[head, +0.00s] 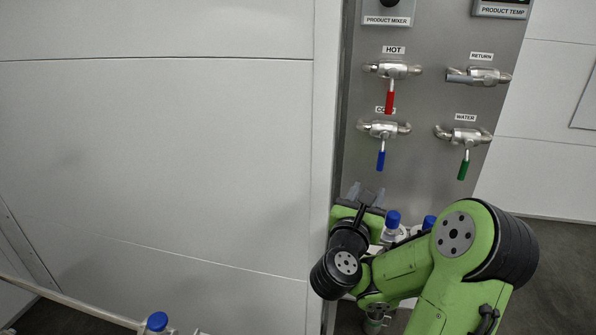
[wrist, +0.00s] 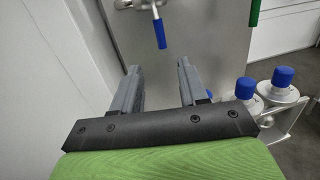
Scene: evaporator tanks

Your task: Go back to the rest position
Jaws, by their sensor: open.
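My gripper (head: 366,191) is in front of the lower part of the grey valve panel (head: 428,95), below the blue-handled cold valve (head: 381,159). In the wrist view my gripper (wrist: 158,78) has its two grey fingers apart with nothing between them. The blue handle (wrist: 159,33) shows above and beyond the fingertips, apart from them. The red-handled hot valve (head: 390,98), the return valve (head: 478,76) and the green-handled water valve (head: 463,165) are on the same panel. The red, blue and green handles all hang down. My green arm covers the lower panel.
Blue-capped containers stand behind my arm (head: 393,218), and in the wrist view at the right (wrist: 245,88) on a metal frame. Another blue cap (head: 157,321) shows at the bottom left. A large white wall (head: 160,130) fills the left side. Dark floor (head: 560,270) shows at right.

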